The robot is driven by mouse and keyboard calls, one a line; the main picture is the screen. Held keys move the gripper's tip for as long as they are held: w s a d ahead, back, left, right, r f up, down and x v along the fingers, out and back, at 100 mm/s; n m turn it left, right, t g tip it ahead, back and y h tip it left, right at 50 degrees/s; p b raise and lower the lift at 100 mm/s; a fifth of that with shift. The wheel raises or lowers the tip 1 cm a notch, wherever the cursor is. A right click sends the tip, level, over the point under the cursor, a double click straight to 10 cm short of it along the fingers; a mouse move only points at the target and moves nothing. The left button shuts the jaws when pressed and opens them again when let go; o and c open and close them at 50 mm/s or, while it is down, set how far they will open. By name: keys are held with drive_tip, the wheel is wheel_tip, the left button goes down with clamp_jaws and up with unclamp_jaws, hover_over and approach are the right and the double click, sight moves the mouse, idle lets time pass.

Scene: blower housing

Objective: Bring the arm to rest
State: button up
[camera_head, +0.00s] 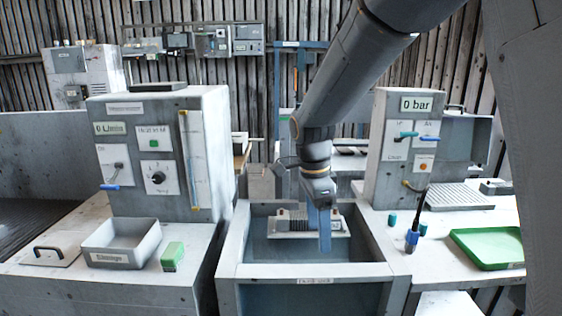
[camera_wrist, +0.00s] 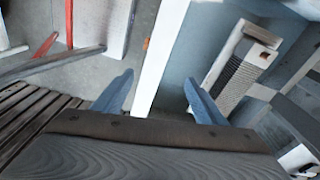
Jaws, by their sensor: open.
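My gripper (camera_head: 322,228) hangs from my arm over the grey open basin in the middle of the head view. Its blue fingers point down. In the wrist view my gripper (camera_wrist: 160,100) shows two blue fingers spread wide apart with nothing held between them. A pale basin wall edge (camera_wrist: 160,50) crosses the view between the fingers, below them. I cannot tell the exact height of the fingertips above the basin.
The basin (camera_head: 320,270) holds a ribbed grey block (camera_head: 292,221). Control cabinets stand left (camera_head: 150,150) and right (camera_head: 400,150). A grey bin (camera_head: 122,242), a green-topped block (camera_head: 172,256), a blue bottle-like tool (camera_head: 412,238) and a green tray (camera_head: 490,247) lie on the side tables.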

drive_tip(key=s+d+f+n, duration=0.4)
drive_tip(key=s+d+n, duration=0.1)
drive_tip(key=s+n, duration=0.3)
drive_tip(key=s+d+f+n+t+y, duration=0.1)
drive_tip(key=s+d+f+n, duration=0.2)
drive_tip(key=s+d+n, duration=0.2)
drive_tip(key=s+n, duration=0.3)
drive_tip(key=shift+s+d+f, duration=0.25)
drive_tip(key=shift+d+f, duration=0.05)
drive_tip(key=shift+f, duration=0.1)
